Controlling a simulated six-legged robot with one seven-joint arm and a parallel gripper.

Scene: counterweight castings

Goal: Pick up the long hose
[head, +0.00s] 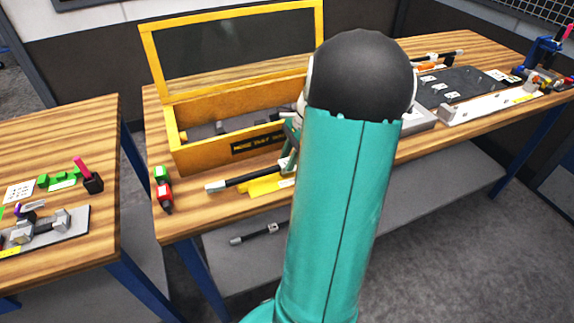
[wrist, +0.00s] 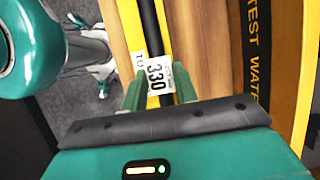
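A long black hose (head: 240,181) with a pale grey end lies on the wooden table in front of the yellow box. Its right part is hidden behind my arm. In the wrist view the hose (wrist: 149,25) runs down between the two green fingers of my gripper (wrist: 159,90). The fingers stand apart, one on each side of it, with a gap showing. In the head view my gripper (head: 288,158) is mostly hidden by my arm.
The open yellow box (head: 245,147) stands close behind the hose. A yellow piece (head: 262,187) lies beside it. Red and green parts (head: 163,188) sit at the table's left corner. A shorter hose (head: 258,233) lies on the lower shelf. A grey tray (head: 462,87) is at right.

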